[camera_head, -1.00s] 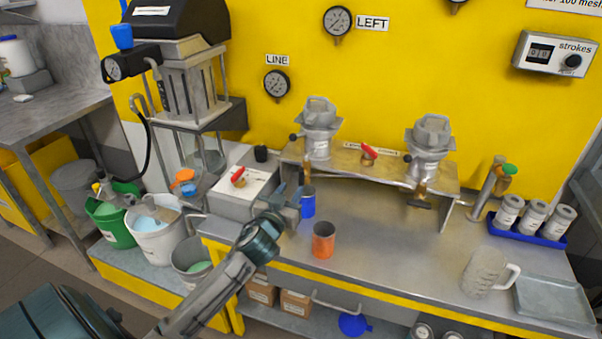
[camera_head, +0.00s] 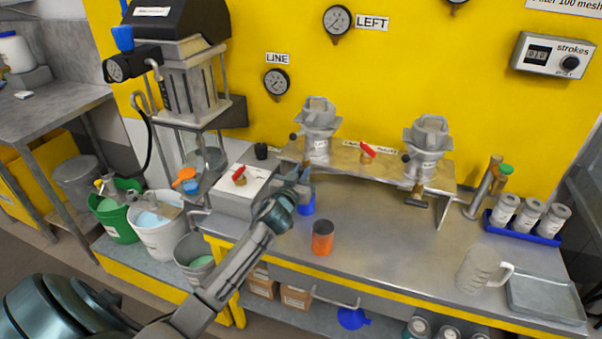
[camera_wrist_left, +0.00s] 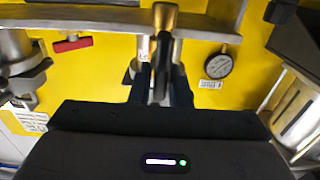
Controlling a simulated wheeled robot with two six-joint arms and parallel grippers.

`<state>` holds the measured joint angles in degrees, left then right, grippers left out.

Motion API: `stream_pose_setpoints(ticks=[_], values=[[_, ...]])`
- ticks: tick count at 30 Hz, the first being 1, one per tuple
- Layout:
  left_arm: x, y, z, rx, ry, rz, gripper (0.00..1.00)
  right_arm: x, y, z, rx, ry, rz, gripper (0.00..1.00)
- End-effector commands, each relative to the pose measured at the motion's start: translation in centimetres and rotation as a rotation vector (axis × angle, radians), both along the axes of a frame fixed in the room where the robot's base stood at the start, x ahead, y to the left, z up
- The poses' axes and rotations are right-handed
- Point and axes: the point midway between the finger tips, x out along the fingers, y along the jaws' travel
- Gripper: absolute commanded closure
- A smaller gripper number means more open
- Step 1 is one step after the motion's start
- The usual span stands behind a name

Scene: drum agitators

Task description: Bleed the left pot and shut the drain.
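The left pot (camera_head: 317,122), a grey clamped housing, stands on the metal shelf. Its drain is mostly hidden by my left gripper in the head view. The left wrist view, seen upside down, shows a brass fitting (camera_wrist_left: 165,20) just beyond the fingertips. My left gripper (camera_head: 303,176) is below the left pot, above a partly hidden blue cup (camera_head: 307,208). Its dark fingers (camera_wrist_left: 161,72) are close together with a narrow grey piece between them; I cannot tell whether they grip it. The LEFT gauge (camera_head: 337,20) hangs above. My right gripper is not in view.
An orange cup (camera_head: 322,238) stands on the bench in front. The right pot (camera_head: 427,140) and a red-handled valve (camera_head: 367,152) are to the right. A clear jug (camera_head: 482,270) and grey tray (camera_head: 545,298) are farther right. The bench middle is clear.

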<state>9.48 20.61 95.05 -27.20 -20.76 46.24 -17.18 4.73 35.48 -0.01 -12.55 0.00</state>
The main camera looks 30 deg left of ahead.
Motion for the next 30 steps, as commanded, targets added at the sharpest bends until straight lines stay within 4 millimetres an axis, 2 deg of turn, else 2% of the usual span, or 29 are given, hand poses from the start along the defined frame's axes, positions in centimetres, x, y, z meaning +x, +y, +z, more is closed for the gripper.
stream_pose_setpoints(ticks=[1, 2, 11, 17, 30], values=[[-0.01, 0.01, 0.00, 0.000, 0.000, 0.000, 0.94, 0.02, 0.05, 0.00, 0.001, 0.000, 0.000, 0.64], [-0.01, 0.01, -0.01, 0.000, 0.000, 0.000, 1.00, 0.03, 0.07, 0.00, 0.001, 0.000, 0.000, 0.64], [-0.02, -0.01, -0.01, 0.013, 0.004, 0.000, 1.00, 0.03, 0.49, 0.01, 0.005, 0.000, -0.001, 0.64], [0.00, -0.14, 0.00, 0.084, 0.021, 0.000, 1.00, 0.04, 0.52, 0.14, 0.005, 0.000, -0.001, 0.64], [0.14, -0.70, -0.17, 0.446, 0.110, 0.000, 1.00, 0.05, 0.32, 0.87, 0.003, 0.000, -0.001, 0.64]])
